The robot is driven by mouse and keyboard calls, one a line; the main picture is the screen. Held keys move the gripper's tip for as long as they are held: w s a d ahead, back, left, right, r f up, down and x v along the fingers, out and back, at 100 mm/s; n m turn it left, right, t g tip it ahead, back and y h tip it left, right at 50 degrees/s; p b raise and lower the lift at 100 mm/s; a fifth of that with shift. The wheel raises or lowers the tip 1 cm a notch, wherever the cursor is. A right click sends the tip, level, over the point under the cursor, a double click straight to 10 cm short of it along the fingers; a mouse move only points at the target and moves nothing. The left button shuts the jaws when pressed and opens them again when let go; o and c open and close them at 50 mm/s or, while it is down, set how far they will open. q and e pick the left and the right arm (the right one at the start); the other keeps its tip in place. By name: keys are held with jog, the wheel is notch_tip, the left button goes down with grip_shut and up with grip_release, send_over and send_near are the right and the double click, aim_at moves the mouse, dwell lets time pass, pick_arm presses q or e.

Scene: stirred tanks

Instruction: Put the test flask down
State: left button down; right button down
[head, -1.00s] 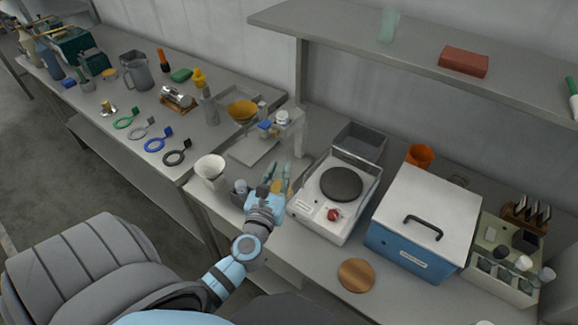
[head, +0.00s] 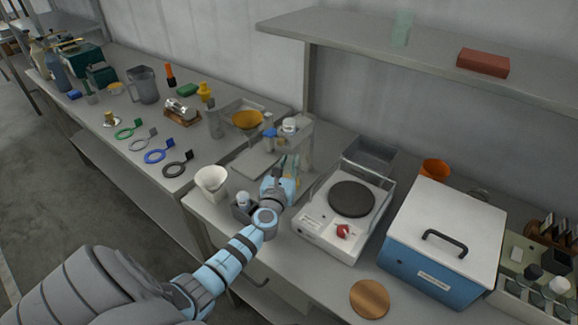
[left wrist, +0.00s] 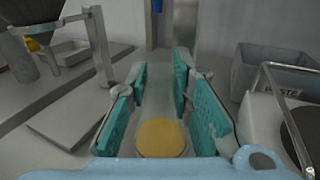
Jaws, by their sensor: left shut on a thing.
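My left gripper (head: 287,172) reaches over the bench between the white funnel-shaped cup and the hotplate. In the left wrist view its teal-padded fingers (left wrist: 160,105) are shut on the test flask (left wrist: 160,138), a clear vessel with yellow contents. In the head view the gripper mostly hides the flask. I cannot tell whether the flask's base touches the bench. My right gripper is out of view.
A hotplate (head: 352,199) stands right of the gripper, with a grey bin (left wrist: 262,72) behind. A stand with a flat plate (head: 258,163) is behind-left. A white cup (head: 211,181) and a small grey holder (head: 241,207) are left. A blue box (head: 438,268) stands farther right.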

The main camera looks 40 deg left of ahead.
pick_arm(q)
jog(key=shift+f, duration=0.1)
jog(key=c, duration=1.4)
grip_release()
jog(key=shift+s+d+r, duration=0.15)
jog(key=shift+s+r, duration=0.05)
jog(key=shift+s, duration=0.05)
jog(key=p+v, duration=0.1)
jog(key=v, duration=1)
jog(key=shift+s+d, duration=0.1)
jog(key=shift+s, duration=0.2)
jog(key=shift+s, duration=0.1)
